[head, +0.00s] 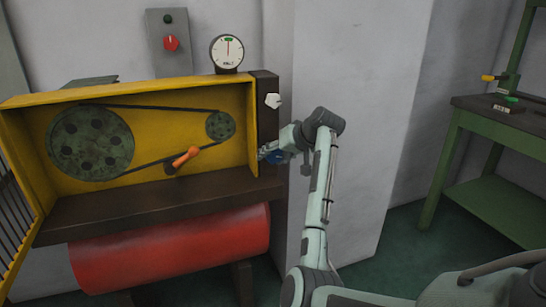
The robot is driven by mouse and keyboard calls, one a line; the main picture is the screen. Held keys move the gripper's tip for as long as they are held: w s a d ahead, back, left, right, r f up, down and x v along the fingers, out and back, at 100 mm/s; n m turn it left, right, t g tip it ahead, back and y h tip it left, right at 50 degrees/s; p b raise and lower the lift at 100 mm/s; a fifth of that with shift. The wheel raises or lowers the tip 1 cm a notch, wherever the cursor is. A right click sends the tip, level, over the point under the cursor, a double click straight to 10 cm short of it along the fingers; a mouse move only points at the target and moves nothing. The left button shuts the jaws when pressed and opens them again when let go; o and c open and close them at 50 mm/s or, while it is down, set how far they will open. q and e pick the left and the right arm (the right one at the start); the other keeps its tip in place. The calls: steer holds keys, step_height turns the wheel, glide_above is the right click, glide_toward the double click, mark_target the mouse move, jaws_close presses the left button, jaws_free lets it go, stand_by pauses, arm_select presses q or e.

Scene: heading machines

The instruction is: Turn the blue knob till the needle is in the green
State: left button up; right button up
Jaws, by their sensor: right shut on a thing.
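The blue knob (275,157) is on the dark post at the right end of the yellow machine housing, mostly hidden by my gripper. My right gripper (268,154) is shut on the knob, its arm coming in from the right. The round white gauge (227,62) stands on top of the housing. Its thin red needle (228,48) points almost straight up. A small green mark (229,39) is at the top of the dial, and the needle's tip is at or very near it. My left gripper is not in view.
A white knob (273,101) sits above the blue one on the dark post. An orange-handled lever (186,156) is below the belt and pulleys. A grey wall box (170,60) has a red switch. A green bench (500,125) stands at the right.

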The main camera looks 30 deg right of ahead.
stand_by(0.4)
steer(key=o, duration=1.2)
steer(key=v, duration=1.2)
steer(key=x, duration=1.2)
steer(key=shift+f, duration=0.1)
